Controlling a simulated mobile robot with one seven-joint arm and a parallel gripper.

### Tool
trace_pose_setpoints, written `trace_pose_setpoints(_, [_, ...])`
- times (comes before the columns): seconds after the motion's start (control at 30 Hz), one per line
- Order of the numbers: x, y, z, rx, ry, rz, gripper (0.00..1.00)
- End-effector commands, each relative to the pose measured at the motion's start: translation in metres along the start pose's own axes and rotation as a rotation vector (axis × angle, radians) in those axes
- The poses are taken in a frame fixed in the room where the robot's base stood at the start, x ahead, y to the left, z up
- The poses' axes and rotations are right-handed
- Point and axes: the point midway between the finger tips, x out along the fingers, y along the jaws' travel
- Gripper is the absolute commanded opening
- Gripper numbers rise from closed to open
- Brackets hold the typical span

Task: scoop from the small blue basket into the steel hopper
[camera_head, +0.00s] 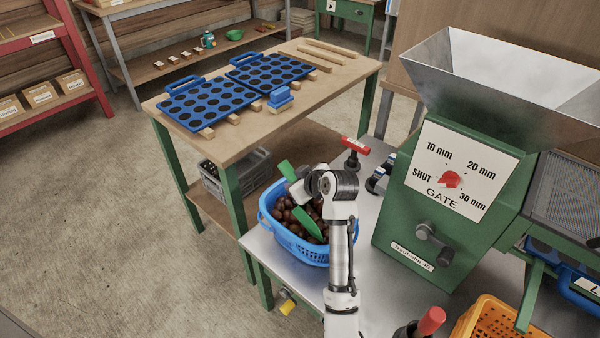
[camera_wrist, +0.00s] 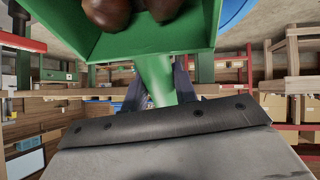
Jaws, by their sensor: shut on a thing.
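The small blue basket (camera_head: 318,252) stands on the metal table and holds brown chestnuts (camera_head: 290,222). My gripper (camera_head: 299,190) is over the basket, shut on the handle of a green scoop (camera_head: 309,224). In the wrist view the green scoop (camera_wrist: 150,38) has at least two chestnuts (camera_wrist: 107,12) in it, and its handle runs down between my jaws (camera_wrist: 165,92). Part of the scoop and basket is hidden behind my arm. The steel hopper (camera_head: 490,85) sits on top of the green machine (camera_head: 405,225) at the right; its inside bottom is hidden.
The machine's front has a gate dial (camera_head: 451,179) with a red knob. A red-handled tool (camera_head: 356,146) stands behind the basket. An orange basket (camera_head: 490,322) and a red-topped bottle (camera_head: 430,322) are at the front. A wooden bench (camera_head: 225,145) with blue trays stands at the left.

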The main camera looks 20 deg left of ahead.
Motion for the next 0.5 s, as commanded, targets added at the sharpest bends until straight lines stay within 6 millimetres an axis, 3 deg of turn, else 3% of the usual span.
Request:
trace_pose_setpoints(0.03, [-0.001,0.0,-0.008,-0.008,-0.023,-0.002,0.0])
trace_pose_setpoints(0.5, [0.023,-0.004,-0.025,-0.057,-0.27,-0.013,0.0])
